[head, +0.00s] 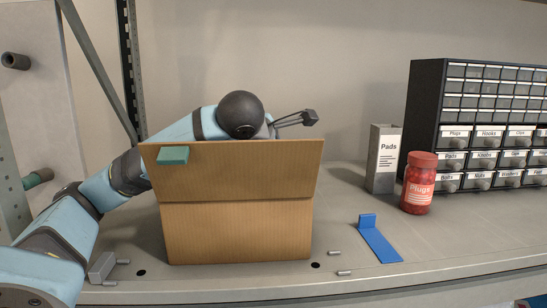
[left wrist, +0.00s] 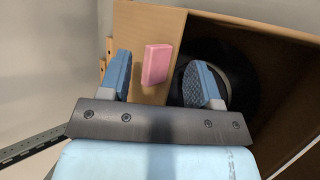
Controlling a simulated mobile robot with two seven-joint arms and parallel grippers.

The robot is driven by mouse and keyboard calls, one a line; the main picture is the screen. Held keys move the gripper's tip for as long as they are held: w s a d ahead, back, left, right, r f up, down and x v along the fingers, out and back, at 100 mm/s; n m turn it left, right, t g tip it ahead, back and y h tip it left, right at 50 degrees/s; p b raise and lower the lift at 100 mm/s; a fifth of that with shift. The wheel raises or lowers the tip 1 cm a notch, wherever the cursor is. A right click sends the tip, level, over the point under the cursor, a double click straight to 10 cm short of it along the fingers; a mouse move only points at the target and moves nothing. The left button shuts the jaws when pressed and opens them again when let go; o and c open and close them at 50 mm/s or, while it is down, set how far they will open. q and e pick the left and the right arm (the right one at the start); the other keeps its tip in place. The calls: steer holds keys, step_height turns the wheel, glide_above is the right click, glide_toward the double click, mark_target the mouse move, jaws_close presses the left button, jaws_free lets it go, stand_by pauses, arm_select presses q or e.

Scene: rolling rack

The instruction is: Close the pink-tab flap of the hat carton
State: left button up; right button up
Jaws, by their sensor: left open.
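The brown hat carton (head: 236,232) stands on the shelf, with a teal-tab flap (head: 250,170) raised at its front. In the left wrist view a pink tab (left wrist: 157,64) sits on a cardboard flap (left wrist: 150,25) beside the carton's opening. A dark round thing with a pale band, perhaps the hat (left wrist: 240,75), shows inside. My left arm reaches behind the carton from the left; its gripper is hidden there in the head view. In the left wrist view my left gripper (left wrist: 163,78) is open, the pink tab appearing between its fingers; I see no clear contact. My right gripper is not in view.
Right of the carton are a blue L-shaped piece (head: 379,242), a red jar labelled Plugs (head: 418,184), a grey Pads box (head: 383,160) and a black drawer cabinet (head: 424,100). Small metal pins lie near the front edge. A rack upright (head: 133,70) stands behind my left arm.

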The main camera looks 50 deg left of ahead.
arm_select(q)
steer(key=p+v, duration=0.3)
steer(key=v, duration=1)
steer(key=shift+s+r, duration=0.25)
steer(key=shift+r, duration=0.05)
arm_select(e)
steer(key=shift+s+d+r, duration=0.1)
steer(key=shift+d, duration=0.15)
arm_select(q)
steer(key=shift+d, duration=0.1)
